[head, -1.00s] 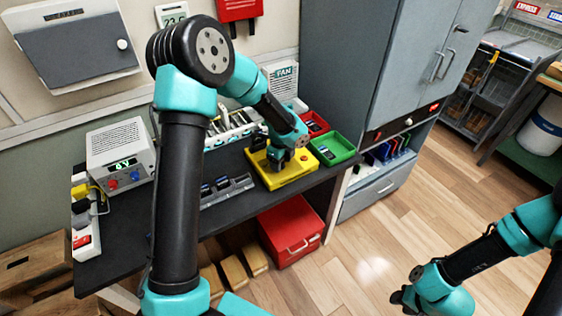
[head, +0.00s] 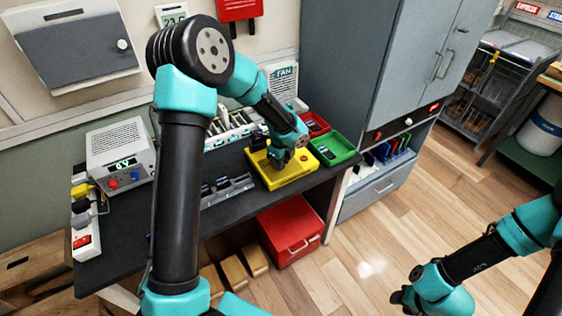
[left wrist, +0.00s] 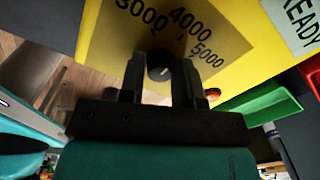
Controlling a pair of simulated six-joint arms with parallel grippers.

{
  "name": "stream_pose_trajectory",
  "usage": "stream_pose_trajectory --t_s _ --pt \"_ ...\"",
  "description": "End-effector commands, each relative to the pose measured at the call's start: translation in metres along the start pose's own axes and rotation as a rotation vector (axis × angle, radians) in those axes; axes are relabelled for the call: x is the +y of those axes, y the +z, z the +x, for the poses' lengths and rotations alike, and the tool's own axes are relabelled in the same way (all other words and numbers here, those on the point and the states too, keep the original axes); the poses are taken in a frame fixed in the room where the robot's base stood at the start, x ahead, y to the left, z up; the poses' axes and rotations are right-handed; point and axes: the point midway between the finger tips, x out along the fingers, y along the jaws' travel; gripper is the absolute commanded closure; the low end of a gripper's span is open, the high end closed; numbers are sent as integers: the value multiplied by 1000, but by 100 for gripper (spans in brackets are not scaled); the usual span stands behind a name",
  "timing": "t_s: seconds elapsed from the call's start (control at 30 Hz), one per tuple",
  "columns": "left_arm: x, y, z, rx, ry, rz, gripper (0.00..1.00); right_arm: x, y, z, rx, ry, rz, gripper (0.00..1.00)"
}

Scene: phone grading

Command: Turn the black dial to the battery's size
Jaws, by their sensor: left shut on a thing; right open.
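The yellow box (head: 268,178) stands at the right end of the dark bench. In the left wrist view, the yellow box (left wrist: 240,85) shows a tan scale (left wrist: 200,42) printed 3000, 4000 and 5000. My left gripper (head: 280,163) is over the box; in the left wrist view the gripper (left wrist: 160,75) is shut on the black dial (left wrist: 160,70), one finger on each side. A pale mark on the dial is partly visible, but its exact reading is unclear. I cannot pick out the battery or its size. My right gripper (head: 403,297) is open, away from the bench over the floor.
A green tray (head: 345,155) and a red tray (head: 313,124) lie right of and behind the yellow box. A dark slotted rack (head: 235,188) stands left of it. A grey power supply (head: 118,150) with a green readout is farther left. A red toolbox (head: 290,235) is below the bench.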

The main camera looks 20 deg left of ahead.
Motion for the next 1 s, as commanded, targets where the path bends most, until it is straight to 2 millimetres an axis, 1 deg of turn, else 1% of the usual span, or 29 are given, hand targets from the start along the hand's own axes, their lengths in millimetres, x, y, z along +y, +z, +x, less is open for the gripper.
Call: stream_pose_trajectory --t_s 0.17,0.37,0.8,1.0 --pt "0 0 0 0 0 -57 93 0 0 0 0 0 0 57" --pt "0 0 0 0 0 -178 93 0 0 0 0 0 0 57" --pt "0 0 0 0 0 -546 93 0 0 0 0 0 0 57" --pt "0 0 0 0 0 -679 93 0 0 0 0 0 0 57"
